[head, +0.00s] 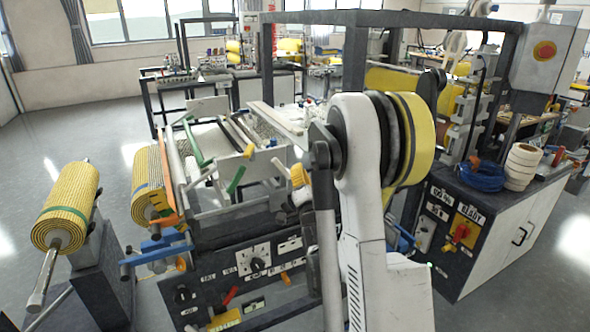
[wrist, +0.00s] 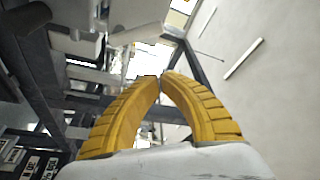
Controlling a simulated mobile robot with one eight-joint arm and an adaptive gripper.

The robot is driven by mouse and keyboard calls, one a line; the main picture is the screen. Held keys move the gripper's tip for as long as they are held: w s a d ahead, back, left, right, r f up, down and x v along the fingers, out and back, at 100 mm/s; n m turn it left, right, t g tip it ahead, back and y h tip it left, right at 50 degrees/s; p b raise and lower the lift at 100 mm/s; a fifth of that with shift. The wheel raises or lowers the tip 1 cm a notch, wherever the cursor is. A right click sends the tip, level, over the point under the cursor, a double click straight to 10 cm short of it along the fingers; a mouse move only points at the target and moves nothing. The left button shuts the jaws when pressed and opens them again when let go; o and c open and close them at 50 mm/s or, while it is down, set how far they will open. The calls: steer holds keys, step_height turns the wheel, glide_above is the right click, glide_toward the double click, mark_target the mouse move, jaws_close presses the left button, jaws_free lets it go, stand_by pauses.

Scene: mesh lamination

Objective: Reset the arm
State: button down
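My gripper (wrist: 161,77) shows in the wrist view as two ribbed yellow fingers curving inward. Their tips come together at the middle of the picture, with nothing seen held between them. Behind the tips are dark frame bars, bright windows and a pale ceiling or wall. My white arm (head: 362,205) rises through the middle of the head view, with a large joint of black and yellow rings at its top. It hides part of the laminating machine (head: 262,240). I cannot make out the gripper in the head view.
A yellow mesh roll (head: 67,205) stands on a support at the left, with a second roll (head: 148,186) beside the machine. A cabinet (head: 505,225) at the right carries blue cable (head: 481,177) and white tape rolls (head: 523,167). An emergency stop (head: 544,51) sits above. Open floor lies at far left.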

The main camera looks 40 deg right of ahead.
steer(key=s+a+r+n+g+y, duration=0.1)
steer(key=s+a+n+g+y, duration=0.3)
steer(key=a, duration=0.6)
steer(key=a+r+n+g+y, duration=0.1)
steer(key=a+n+y, duration=0.1)
steer(key=a+n, duration=0.5)
steer(key=s+a+f+n+g+y, duration=0.2)
steer(key=s+a+f+n, duration=0.1)
steer(key=s+a, duration=0.5)
steer(key=s+a+f+n+g+y, duration=0.2)
steer(key=s+a+f+n+g, duration=0.1)
steer(key=s+a, duration=0.5)
steer(key=s+n, duration=0.1)
steer(key=s, duration=0.2)
steer(key=shift+s+a, duration=0.25)
steer(key=shift+a, duration=0.15)
